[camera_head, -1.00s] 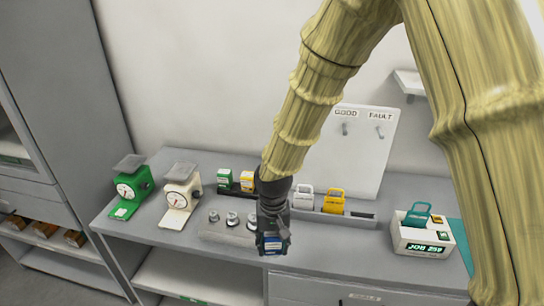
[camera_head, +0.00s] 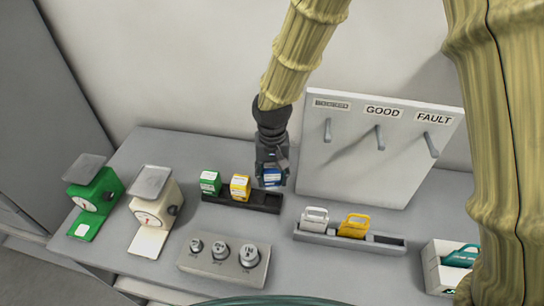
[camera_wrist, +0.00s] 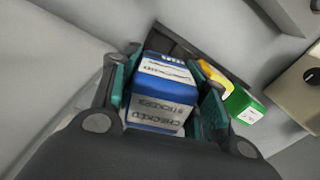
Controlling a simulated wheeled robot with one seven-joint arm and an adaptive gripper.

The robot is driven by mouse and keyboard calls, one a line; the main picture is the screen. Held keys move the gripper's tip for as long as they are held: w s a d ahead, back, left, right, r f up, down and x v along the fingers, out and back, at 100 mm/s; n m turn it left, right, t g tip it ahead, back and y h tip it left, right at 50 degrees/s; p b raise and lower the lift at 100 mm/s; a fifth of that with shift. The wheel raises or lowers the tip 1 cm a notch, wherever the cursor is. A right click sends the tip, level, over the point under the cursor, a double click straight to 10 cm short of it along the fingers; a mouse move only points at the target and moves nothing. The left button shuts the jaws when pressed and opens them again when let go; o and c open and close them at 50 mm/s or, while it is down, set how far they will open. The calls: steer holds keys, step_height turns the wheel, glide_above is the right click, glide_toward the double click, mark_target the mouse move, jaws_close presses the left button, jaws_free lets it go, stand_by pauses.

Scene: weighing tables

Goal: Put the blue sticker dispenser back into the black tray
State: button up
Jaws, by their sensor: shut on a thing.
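The blue sticker dispenser (camera_head: 271,178) is held in my gripper (camera_head: 271,183), above the right end of the black tray (camera_head: 228,200). In the wrist view the dispenser (camera_wrist: 162,95) sits between the two finger pads and shows a "CHECKED STICKERS" label. The black tray holds a green dispenser (camera_head: 210,183) and a yellow dispenser (camera_head: 240,187) in its left and middle places. Its right place looks empty, with the blue dispenser over or just behind it. I cannot tell whether the blue dispenser touches the tray.
A board with pegs (camera_head: 375,165) stands close to the right of my gripper. A grey tray (camera_head: 335,238) with white and yellow tags is in front of it. A weight block (camera_head: 222,264), a white scale (camera_head: 155,205) and a green scale (camera_head: 92,195) stand to the left and front.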

mark_target(272, 188)
steer(key=shift+w, duration=0.1)
steer(key=shift+s+f+b, duration=0.1)
steer(key=shift+s+b, duration=0.4)
steer(key=shift+s, duration=0.25)
steer(key=f, duration=0.1)
steer(key=w+f+b, duration=0.1)
steer(key=shift+w+f, duration=0.1)
steer(key=shift+f, duration=0.25)
steer(key=shift+s+f+b, duration=0.4)
steer(key=shift+f+b, duration=0.25)
steer(key=shift+b, duration=0.35)
steer(key=shift+w+f+b, duration=0.25)
steer(key=shift+f+b, duration=0.2)
steer(key=shift+f, duration=0.3)
steer(key=shift+s+r, duration=0.1)
steer(key=shift+s, duration=0.05)
steer(key=shift+s+p, duration=0.1)
steer(key=shift+p, duration=0.2)
steer(key=shift+f+b, duration=0.55)
steer(key=shift+f, duration=0.85)
